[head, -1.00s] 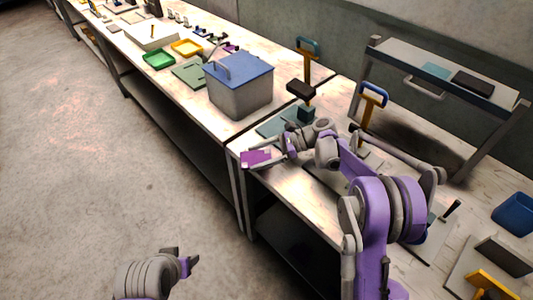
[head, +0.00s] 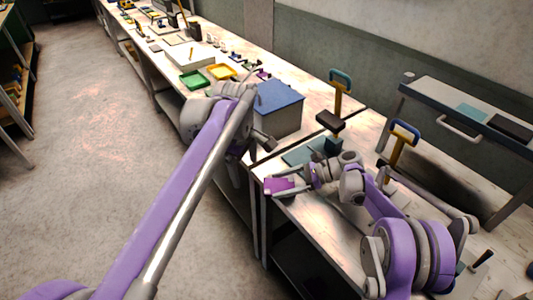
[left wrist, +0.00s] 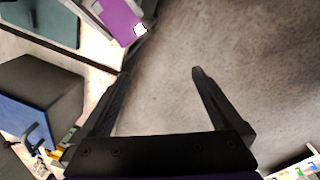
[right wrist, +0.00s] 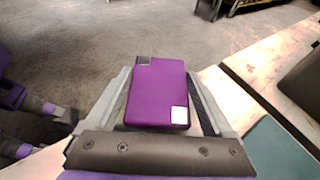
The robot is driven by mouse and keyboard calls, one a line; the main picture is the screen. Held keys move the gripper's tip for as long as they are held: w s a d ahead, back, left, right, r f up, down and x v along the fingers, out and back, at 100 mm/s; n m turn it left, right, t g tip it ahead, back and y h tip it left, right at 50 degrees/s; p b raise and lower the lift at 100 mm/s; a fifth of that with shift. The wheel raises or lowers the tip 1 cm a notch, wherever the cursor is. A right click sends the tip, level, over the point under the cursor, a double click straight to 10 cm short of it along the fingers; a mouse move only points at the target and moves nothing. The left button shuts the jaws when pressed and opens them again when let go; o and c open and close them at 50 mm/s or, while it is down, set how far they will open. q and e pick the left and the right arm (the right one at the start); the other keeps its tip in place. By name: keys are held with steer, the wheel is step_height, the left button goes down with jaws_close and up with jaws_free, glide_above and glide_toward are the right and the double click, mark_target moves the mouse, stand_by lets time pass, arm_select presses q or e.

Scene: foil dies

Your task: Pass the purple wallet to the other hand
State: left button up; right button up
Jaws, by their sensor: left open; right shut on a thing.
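The purple wallet (head: 281,186) is at the front edge of the workbench in the head view. My right gripper (head: 302,183) is shut on it.
A grey box with a blue lid (head: 279,98) stands on the bench close to my left arm. A teal mat (head: 303,152) lies behind the wallet. Green (head: 194,80) and yellow (head: 221,71) trays sit farther along. Open floor (head: 80,150) lies left of the bench.

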mark_target(267, 185)
arm_select(q)
steer(key=w+d+n+g, duration=0.1)
steer(key=w+d+n, duration=0.4)
steer(key=w, duration=0.1)
steer(key=f, duration=1.2)
steer(key=shift+s+d+f, duration=0.1)
steer(key=shift+d+f, duration=0.1)
steer(key=shift+f, duration=0.15)
steer(key=c, duration=0.9)
steer(key=shift+c, duration=1.1)
arm_select(e)
steer(key=o, duration=1.1)
steer(key=shift+o, duration=0.2)
